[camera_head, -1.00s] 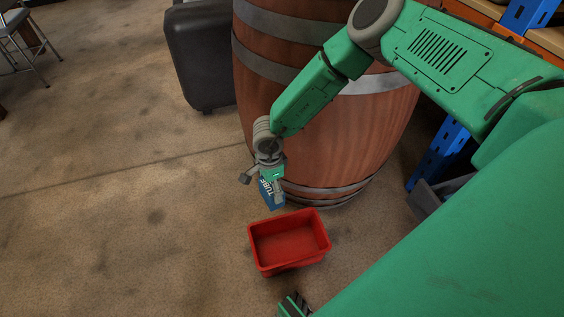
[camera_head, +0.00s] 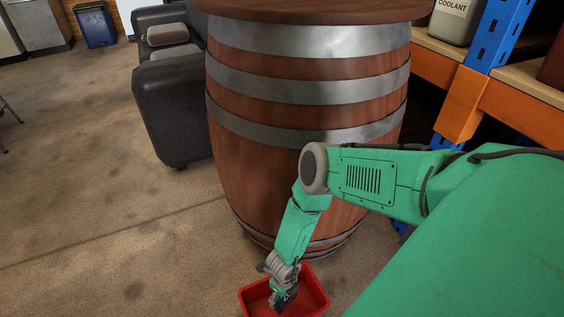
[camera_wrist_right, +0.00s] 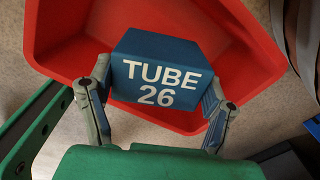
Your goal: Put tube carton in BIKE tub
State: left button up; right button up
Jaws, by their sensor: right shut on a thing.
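The tube carton (camera_wrist_right: 158,78) is a blue box marked "TUBE 26". My right gripper (camera_wrist_right: 156,97) is shut on it, one finger against each side. The red tub (camera_wrist_right: 225,40) lies behind and around the carton in the right wrist view. In the head view my right gripper (camera_head: 283,298) is over the red tub (camera_head: 313,283), low near its opening. The carton is mostly hidden there by the gripper. No "BIKE" marking shows on the tub. I cannot tell whether the carton touches the tub floor. My left gripper is out of view.
A large wooden barrel (camera_head: 300,100) with metal bands stands just behind the tub. A dark armchair (camera_head: 172,110) is to its left. An orange and blue rack (camera_head: 465,95) is at the right. The concrete floor (camera_head: 110,235) at left is clear.

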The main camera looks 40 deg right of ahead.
notch_tip(320, 180, down, 8)
jog(key=b, duration=0.5)
jog(key=shift+f, duration=0.2)
jog(key=shift+r, duration=0.15)
jog(key=shift+c, duration=0.5)
jog(key=o, duration=1.4)
jog(key=shift+c, duration=0.2)
